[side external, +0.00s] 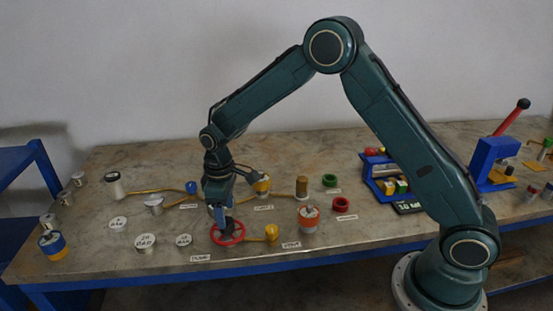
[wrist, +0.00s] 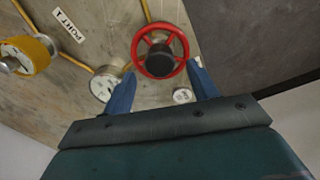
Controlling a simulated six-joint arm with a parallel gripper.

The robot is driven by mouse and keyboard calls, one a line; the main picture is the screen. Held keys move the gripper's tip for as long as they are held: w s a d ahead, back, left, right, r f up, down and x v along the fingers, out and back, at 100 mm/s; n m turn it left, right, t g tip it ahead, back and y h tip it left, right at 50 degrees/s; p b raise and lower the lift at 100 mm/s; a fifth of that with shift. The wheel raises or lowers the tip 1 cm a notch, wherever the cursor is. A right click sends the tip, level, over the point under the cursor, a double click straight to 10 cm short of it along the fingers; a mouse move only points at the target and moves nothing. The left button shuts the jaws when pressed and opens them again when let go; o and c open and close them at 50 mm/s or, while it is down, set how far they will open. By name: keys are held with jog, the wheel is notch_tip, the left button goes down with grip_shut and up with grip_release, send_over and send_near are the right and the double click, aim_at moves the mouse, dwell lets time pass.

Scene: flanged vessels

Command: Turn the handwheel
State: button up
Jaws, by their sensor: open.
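The handwheel (side external: 227,232) is a red ring with spokes and a dark hub, near the front edge of the table. In the wrist view the red handwheel (wrist: 160,52) lies at the top centre, ahead of the two blue fingertips. My gripper (side external: 222,214) points down over the wheel in the side view.
A yellow knob (side external: 271,232) on a yellow pipe stands right of the wheel, and a vessel with a red band (side external: 308,217) beyond it. White-topped flanged lids (side external: 146,243) lie to the left. A blue-framed rack (side external: 380,175) and a blue press with a red lever (side external: 495,160) stand at right.

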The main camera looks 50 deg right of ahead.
jog(key=shift+f, duration=1.6)
jog(key=c, duration=1)
